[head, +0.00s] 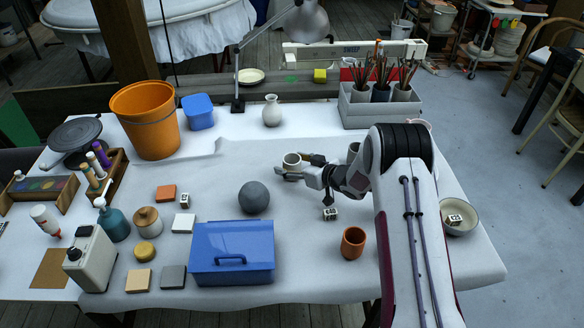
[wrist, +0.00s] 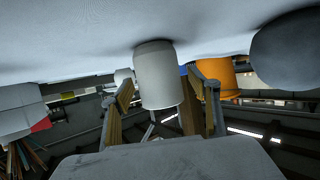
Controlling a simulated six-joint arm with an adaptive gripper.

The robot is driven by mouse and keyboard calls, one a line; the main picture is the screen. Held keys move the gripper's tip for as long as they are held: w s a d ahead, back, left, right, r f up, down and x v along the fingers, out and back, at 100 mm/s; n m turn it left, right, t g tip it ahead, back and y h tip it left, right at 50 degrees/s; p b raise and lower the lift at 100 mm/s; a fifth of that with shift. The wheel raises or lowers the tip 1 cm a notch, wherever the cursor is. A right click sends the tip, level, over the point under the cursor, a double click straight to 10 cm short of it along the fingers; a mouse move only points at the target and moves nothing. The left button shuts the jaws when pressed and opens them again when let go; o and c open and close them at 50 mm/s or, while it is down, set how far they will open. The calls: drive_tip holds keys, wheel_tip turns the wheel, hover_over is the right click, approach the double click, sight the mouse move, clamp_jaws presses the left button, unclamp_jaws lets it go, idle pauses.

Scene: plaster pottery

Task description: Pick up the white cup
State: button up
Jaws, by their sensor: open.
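In the wrist view, which is upside down, the white cup (wrist: 157,72) is between the two spread fingers of my gripper (wrist: 162,88). A gap shows on the cup's right side; whether the left finger touches it I cannot tell.
A grey ball (head: 254,197) lies left of my gripper. A small dice-like cube (head: 330,214) and a terracotta cup (head: 353,242) are nearer the front. A white vase (head: 271,110) stands behind, and a blue box (head: 232,252) is at the front.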

sight(292, 159)
drive_tip(key=shift+c, duration=0.4)
drive_tip(key=c, duration=1.3)
drive_tip(key=shift+r, duration=0.15)
drive_tip(key=shift+c, duration=0.2)
drive_tip(key=shift+r, duration=4.9)
